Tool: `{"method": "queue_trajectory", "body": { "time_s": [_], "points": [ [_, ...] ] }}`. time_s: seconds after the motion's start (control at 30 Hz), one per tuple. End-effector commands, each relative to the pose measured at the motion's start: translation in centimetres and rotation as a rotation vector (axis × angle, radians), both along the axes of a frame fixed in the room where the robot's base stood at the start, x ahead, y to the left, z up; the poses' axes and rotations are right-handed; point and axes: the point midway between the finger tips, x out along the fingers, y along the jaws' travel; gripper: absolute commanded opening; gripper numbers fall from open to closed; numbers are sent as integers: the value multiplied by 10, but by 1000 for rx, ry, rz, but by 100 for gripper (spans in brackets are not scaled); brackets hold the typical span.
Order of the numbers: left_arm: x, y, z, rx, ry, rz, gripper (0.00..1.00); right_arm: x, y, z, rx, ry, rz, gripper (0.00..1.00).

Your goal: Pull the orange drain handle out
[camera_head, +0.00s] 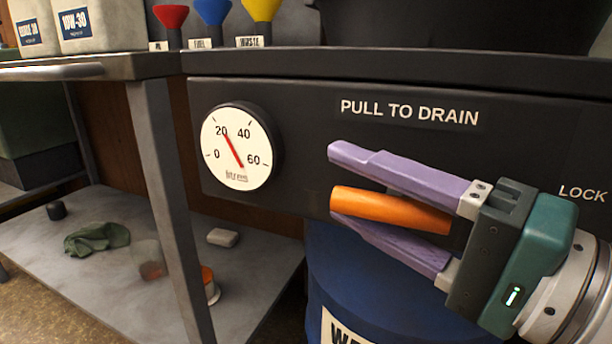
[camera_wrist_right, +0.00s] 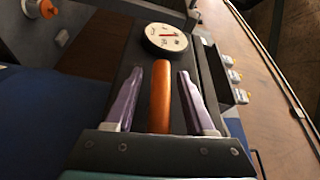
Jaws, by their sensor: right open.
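The orange drain handle (camera_head: 390,209) is a bar under the "PULL TO DRAIN" label on the dark panel (camera_head: 320,110). My right gripper (camera_head: 333,183) reaches in from the right, with one purple finger above the handle and one below it. In the right wrist view the handle (camera_wrist_right: 160,95) lies between the two open fingers (camera_wrist_right: 160,90), with a gap on each side. The fingers do not grip it. How the handle joins the panel is hidden. My left gripper is in neither view.
A round gauge (camera_head: 237,147) sits on the panel left of the handle. A blue drum (camera_head: 350,275) stands below. Red, blue and yellow funnels (camera_head: 212,12) stand above the panel. A lower shelf (camera_head: 110,290) holds a green cloth (camera_head: 97,238) and small items.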

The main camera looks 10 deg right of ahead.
Motion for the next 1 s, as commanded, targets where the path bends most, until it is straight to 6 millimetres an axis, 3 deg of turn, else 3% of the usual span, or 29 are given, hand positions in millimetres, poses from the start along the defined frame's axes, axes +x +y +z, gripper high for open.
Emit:
{"method": "queue_trajectory", "body": {
  "time_s": [0.27, 0.77, 1.0],
  "points": [
    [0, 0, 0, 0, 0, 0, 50, 2, 2, 0, 0, 0, 1, 55],
    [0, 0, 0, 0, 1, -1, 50, 2, 2, 0, -1, 1, 1, 0],
    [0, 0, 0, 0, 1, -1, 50, 2, 1, 0, -1, 1, 1, 0]
  ]
}}
